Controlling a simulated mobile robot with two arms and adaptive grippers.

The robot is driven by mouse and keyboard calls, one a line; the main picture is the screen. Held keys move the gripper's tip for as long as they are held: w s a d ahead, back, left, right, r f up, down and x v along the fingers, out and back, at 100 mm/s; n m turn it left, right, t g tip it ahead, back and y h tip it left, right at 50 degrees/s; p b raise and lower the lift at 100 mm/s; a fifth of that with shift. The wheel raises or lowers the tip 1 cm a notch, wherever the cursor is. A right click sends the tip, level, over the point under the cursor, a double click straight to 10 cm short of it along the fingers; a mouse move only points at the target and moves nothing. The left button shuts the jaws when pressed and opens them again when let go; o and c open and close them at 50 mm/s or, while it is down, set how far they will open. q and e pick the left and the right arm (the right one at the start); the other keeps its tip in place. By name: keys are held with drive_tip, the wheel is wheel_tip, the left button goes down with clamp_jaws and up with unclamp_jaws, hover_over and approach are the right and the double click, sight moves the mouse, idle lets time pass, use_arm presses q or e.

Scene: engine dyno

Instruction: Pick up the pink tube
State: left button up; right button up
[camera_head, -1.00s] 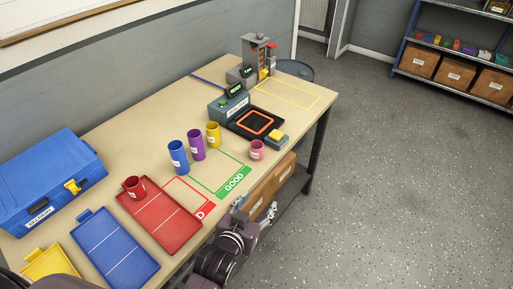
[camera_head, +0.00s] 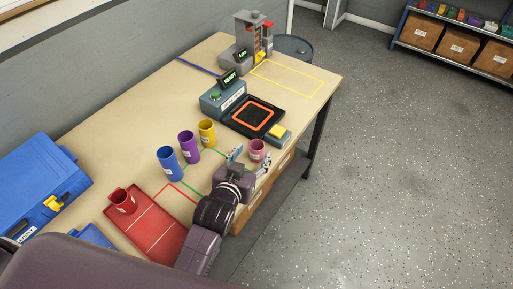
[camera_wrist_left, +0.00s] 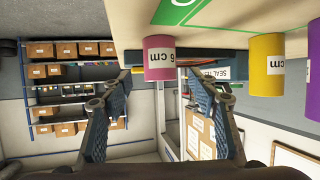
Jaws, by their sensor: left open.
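The pink tube (camera_head: 257,147) stands upright near the front edge of the table, in front of the yellow pad of the black test plate. In the left wrist view, which shows the table upside down, the pink tube (camera_wrist_left: 158,57) bears a "cm" label. My left gripper (camera_head: 250,161) is open, with its fingers spread on either side of the tube's near side. In the left wrist view the left gripper (camera_wrist_left: 160,95) has the tube between and just beyond its fingers. I cannot tell whether they touch it. My right gripper is not in view.
Yellow (camera_head: 207,133), purple (camera_head: 188,146) and blue (camera_head: 168,163) tubes stand left of the gripper. A yellow-outlined area (camera_head: 295,84) is empty.

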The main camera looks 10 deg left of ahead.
sight(254, 151)
use_arm(q)
drive_tip(key=x, duration=0.3)
drive_tip(key=shift+w+f, duration=0.15)
drive_tip(key=shift+w, duration=0.05)
drive_tip(key=shift+p+x, duration=0.3)
drive_tip(key=shift+x, duration=0.5)
drive_tip(key=shift+f, duration=0.1)
drive_tip(key=c, duration=0.7)
drive_tip(key=shift+s, duration=0.1)
drive_tip(key=c, duration=0.5)
drive_tip(key=shift+c, duration=0.8)
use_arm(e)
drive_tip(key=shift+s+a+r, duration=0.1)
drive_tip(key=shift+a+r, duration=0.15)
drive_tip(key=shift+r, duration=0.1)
